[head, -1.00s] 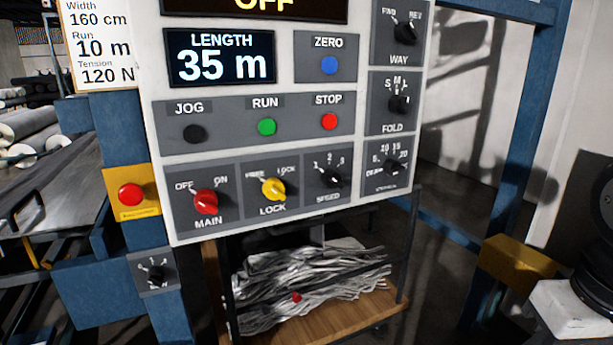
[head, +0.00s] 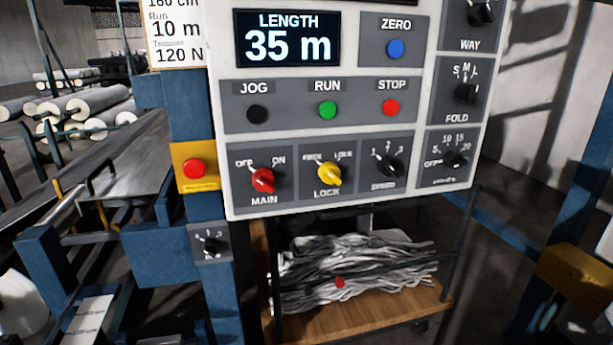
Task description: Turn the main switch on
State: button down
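The main switch (head: 263,180) is a red rotary knob at the lower left of the white control panel (head: 350,196). It sits above the label MAIN, with OFF marked at its upper left and ON at its upper right. Its pale pointer line appears to lean to the upper left, toward OFF. The LENGTH display (head: 287,38) reads 35 m. My gripper is not in the head view.
A yellow LOCK knob (head: 328,173) is close to the right of the main switch. A red button on a yellow box (head: 194,169) is to the left. A shelf with grey strips (head: 350,268) stands below the panel. Rolls (head: 72,115) lie at the far left.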

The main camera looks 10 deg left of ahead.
aim_at(263, 179)
jog(key=k, duration=1)
jog(key=u, duration=0.5)
jog(key=i, duration=0.75)
jog(key=z, duration=0.6)
